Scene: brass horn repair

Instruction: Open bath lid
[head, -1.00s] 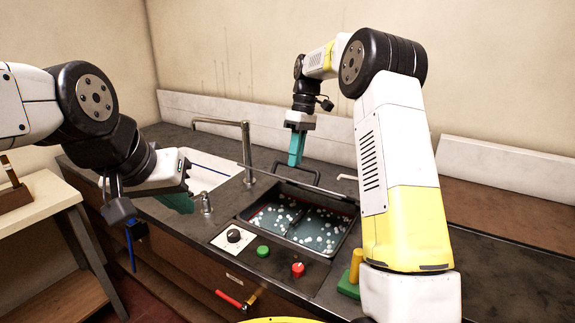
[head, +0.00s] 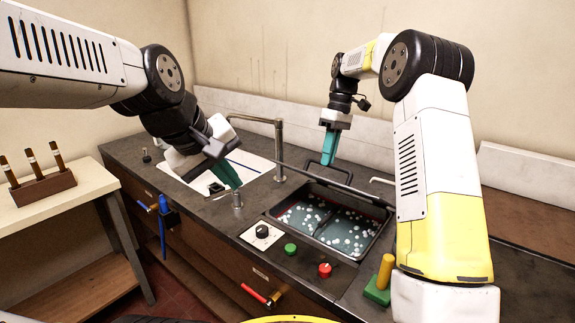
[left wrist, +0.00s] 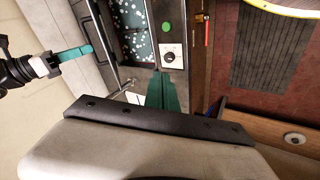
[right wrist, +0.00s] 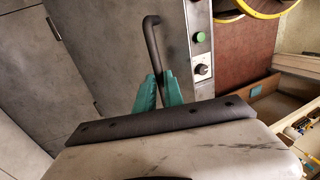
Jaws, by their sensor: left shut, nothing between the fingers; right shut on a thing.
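The bath (head: 318,244) is a dark sunken basin in the counter, with white bubbles or beads on its liquid. Its lid (head: 345,188) is raised at the back and shows nearly edge-on, with the basin uncovered. The black lid handle (right wrist: 153,48) stands out from the lid and runs between the fingers of my right gripper (head: 330,160). That gripper is shut on the handle; its teal fingers also show in the right wrist view (right wrist: 158,90). My left gripper (head: 230,180) is shut and empty above the sink; its fingers point down. It also shows in the left wrist view (left wrist: 163,88).
The white sink (head: 255,168) with a tall tap (head: 279,145) lies left of the bath. A dial (head: 262,232), green button (head: 290,249) and red button (head: 324,269) sit in front. A yellow-handled tool (head: 386,270) stands at right. A side table (head: 60,205) holds a rack (head: 42,188).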

